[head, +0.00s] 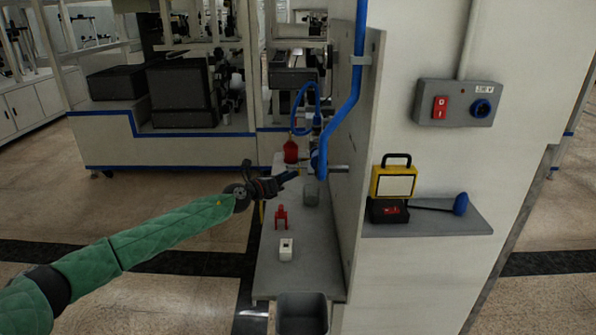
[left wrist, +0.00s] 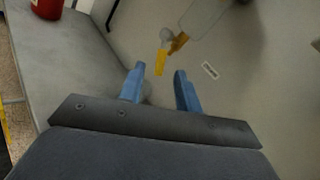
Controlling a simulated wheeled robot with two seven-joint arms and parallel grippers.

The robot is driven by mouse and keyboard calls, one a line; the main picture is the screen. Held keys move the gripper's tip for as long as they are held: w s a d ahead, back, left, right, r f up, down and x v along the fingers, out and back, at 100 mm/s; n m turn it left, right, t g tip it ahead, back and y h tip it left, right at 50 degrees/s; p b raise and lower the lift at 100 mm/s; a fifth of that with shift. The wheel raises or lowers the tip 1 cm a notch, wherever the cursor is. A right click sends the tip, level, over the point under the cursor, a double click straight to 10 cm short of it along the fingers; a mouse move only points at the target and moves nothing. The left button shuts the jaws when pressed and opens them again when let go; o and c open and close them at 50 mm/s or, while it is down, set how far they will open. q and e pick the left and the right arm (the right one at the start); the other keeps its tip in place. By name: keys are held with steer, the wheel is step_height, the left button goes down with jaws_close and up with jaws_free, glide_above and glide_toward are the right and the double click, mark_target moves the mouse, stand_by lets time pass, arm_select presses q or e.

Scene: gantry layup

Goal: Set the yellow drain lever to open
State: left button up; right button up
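The yellow drain lever (left wrist: 162,61) shows in the left wrist view below a clear bowl (left wrist: 207,17), beside a rounded grey fitting. A second yellow-orange piece (left wrist: 178,43) sits beside it. In the head view the bowl (head: 311,191) hangs by the panel under the blue pipe; I cannot make out the lever there. My left gripper (head: 287,178) points at it from the left. In the left wrist view its blue fingers (left wrist: 159,70) are apart, with the lever in line with the gap and nothing clearly held. I cannot tell if they touch. My right gripper is out of view.
A red container (head: 291,152), a red forked part (head: 281,217) and a white block (head: 286,250) stand on the grey shelf (head: 265,281). A grey bin (head: 302,296) is at its front. The upright panel (head: 364,130) bounds the right side.

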mark_target(299, 171)
arm_select(q)
steer(key=shift+x, duration=2.85)
